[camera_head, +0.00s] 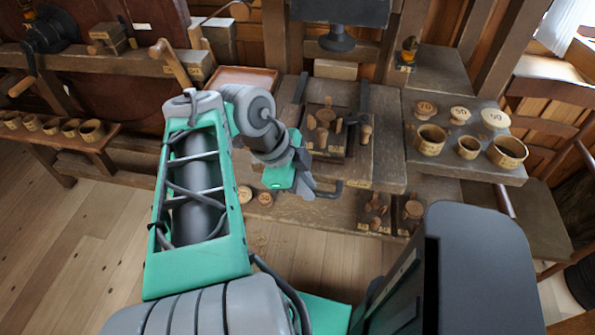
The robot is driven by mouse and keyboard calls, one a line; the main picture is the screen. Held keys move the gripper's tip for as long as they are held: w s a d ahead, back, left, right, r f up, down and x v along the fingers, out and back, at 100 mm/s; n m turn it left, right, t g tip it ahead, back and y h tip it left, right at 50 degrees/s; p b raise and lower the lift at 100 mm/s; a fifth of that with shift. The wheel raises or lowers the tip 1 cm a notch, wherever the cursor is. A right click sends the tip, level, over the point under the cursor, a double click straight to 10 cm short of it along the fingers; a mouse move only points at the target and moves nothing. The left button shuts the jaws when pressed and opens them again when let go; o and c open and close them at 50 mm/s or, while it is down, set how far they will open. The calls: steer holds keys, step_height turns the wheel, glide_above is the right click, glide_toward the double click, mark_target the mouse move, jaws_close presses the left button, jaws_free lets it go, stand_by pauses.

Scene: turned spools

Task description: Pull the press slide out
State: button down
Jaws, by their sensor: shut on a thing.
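The press slide (340,147) is a dark wooden board between two dark rails on the bench, with turned wooden pieces (325,118) standing on it. A dark bent bar (331,193), which looks like its handle, shows in front of and below the board. My gripper (309,187) is at the left part of this bar, shut on it. My green and grey wrist hides the fingertips, the left end of the bar and part of the bench front. How the bar joins the slide is hard to see.
Wooden cups (430,139) and lidded discs (459,115) stand on the board at the right. More turned pieces sit on a lower shelf (340,213) beneath the bench. A reddish tray (247,78) lies behind my arm. The floor in front is clear.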

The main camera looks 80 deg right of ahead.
steer(key=shift+a, duration=0.35)
steer(key=c, duration=1.4)
jaws_free()
steer(key=shift+r, duration=0.1)
steer(key=p+v, duration=0.2)
steer(key=v, duration=0.5)
steer(key=shift+r, duration=0.3)
steer(key=shift+w, duration=0.1)
